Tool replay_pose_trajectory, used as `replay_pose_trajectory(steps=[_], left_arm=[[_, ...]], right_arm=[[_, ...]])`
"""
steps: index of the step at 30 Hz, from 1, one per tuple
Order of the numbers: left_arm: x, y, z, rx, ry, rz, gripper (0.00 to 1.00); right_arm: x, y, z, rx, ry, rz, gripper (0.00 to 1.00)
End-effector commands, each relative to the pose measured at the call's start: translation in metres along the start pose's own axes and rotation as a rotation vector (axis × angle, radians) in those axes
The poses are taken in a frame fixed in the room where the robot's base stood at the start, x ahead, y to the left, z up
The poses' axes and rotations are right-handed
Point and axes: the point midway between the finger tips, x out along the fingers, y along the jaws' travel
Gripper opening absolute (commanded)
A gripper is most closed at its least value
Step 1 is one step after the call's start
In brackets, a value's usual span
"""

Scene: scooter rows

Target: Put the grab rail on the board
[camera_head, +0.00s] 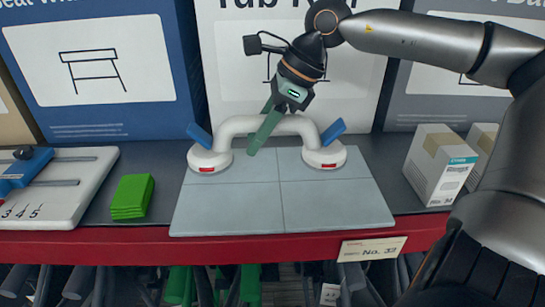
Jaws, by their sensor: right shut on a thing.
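The white grab rail (238,124) stands as an arch at the back of the grey tiled board (280,204). It has two round end cups with red marks and blue levers (332,131) tilted up and outward. The cups look to be over or on the board's back edge; I cannot tell if they touch it. My right gripper (266,132) reaches down from above, its green fingers shut on the rail's bar left of its middle. My left gripper is not in view.
A stack of green cloths (132,196) lies left of the board. A white numbered slider panel (60,190) is further left. White cartons (438,164) stand at the right. Printed display boxes line the back. A red shelf edge (150,243) runs along the front.

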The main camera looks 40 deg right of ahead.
Motion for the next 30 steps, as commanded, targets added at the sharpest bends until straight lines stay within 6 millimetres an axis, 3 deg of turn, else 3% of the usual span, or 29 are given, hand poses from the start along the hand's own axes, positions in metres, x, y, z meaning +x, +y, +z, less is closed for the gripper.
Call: replay_pose_trajectory(steps=[6,14,18,30], left_arm=[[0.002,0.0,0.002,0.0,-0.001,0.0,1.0],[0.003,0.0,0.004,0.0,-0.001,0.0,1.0],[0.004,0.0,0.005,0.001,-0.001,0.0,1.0],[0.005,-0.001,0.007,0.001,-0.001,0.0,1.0]], right_arm=[[0.01,-0.008,-0.027,-0.001,-0.009,-0.005,0.0],[0.017,-0.011,-0.04,-0.001,-0.007,-0.003,0.0],[0.036,-0.011,-0.051,-0.001,-0.005,-0.001,0.0],[0.043,-0.011,-0.055,-0.001,-0.004,-0.004,0.0]])
